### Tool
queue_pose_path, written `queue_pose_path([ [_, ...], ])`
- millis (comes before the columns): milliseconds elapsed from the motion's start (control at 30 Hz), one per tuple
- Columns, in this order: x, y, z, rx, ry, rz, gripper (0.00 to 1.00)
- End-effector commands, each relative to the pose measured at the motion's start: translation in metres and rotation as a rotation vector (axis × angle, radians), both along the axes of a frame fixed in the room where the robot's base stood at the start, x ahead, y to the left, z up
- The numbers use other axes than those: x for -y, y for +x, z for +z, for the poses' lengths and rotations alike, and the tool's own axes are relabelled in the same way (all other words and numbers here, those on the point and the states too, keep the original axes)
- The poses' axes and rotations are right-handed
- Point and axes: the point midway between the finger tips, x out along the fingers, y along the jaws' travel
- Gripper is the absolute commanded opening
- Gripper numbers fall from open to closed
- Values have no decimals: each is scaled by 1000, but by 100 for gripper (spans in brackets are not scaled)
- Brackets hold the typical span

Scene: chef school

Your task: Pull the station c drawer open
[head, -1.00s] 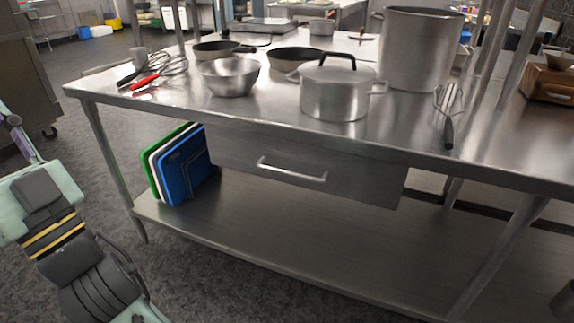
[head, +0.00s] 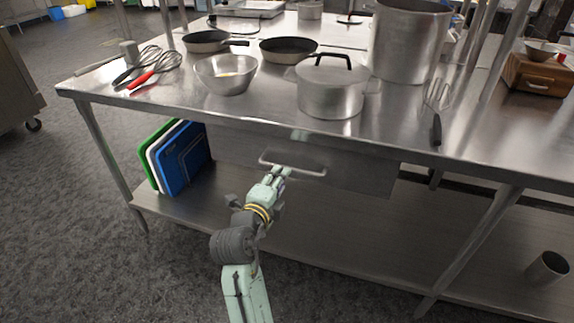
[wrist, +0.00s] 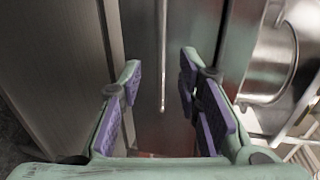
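The station c drawer (head: 352,172) is a wide steel front under the worktop and looks shut. Its bar handle (head: 293,166) runs across the front. My gripper (head: 282,173) is at the handle, near its left half. In the wrist view my gripper (wrist: 160,78) is open, with purple pads on both fingers. The handle (wrist: 163,60) shows there as a thin upright bar in the gap between the fingers, touching neither pad as far as I can see.
The steel worktop (head: 275,110) above carries a lidded pot (head: 330,92), a bowl (head: 226,76), pans and whisks. Cutting boards (head: 180,160) stand at the left of the lower shelf (head: 320,235). A metal cup (head: 547,267) is at lower right. The floor in front is clear.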

Motion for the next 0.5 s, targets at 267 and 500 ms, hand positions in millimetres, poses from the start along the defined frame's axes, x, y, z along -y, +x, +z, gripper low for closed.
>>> queue_pose_path([
  [267,16,49,-7,0,-1,1,31],
  [500,21,68,-13,2,-1,3,31],
])
